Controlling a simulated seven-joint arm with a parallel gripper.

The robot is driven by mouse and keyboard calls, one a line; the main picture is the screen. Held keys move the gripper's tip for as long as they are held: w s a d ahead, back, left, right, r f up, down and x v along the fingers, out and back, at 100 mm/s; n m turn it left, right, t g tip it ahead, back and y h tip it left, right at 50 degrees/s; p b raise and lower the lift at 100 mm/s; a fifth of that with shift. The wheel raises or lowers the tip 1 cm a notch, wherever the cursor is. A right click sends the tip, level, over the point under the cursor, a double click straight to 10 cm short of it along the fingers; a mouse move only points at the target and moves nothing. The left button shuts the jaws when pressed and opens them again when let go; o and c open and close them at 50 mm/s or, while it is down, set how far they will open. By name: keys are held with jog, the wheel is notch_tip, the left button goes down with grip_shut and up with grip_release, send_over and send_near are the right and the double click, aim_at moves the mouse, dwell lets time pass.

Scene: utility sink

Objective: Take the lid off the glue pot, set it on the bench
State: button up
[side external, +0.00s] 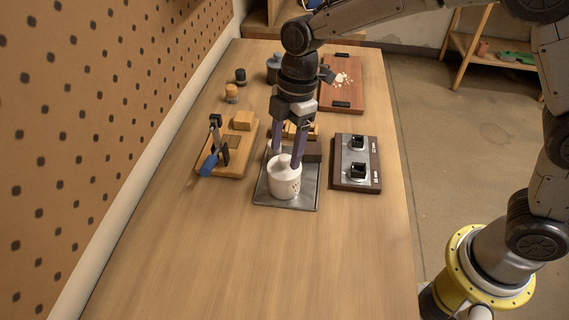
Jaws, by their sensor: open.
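The glue pot (286,183) is a white, round pot standing upright on a grey metal tray (262,199) near the middle of the bench. Its lid (283,162) sits on top, with a small knob. My gripper (286,158) points down over the pot from behind. Its two purple-grey fingers are apart, one on each side of the lid's knob. I cannot tell whether the fingers touch the lid. The bench (220,265) is light wood.
Left of the tray is a wooden board with a blue-handled clamp (209,164). Right is a dark block with two black fittings (357,163). A reddish cutting board (343,84), small jars (232,92) and a dark pot (273,70) stand behind. The bench front is clear.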

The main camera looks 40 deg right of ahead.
jog(key=shift+a+f, duration=0.1)
jog(key=shift+f, duration=0.5)
grip_shut()
jog(key=shift+r, duration=0.15)
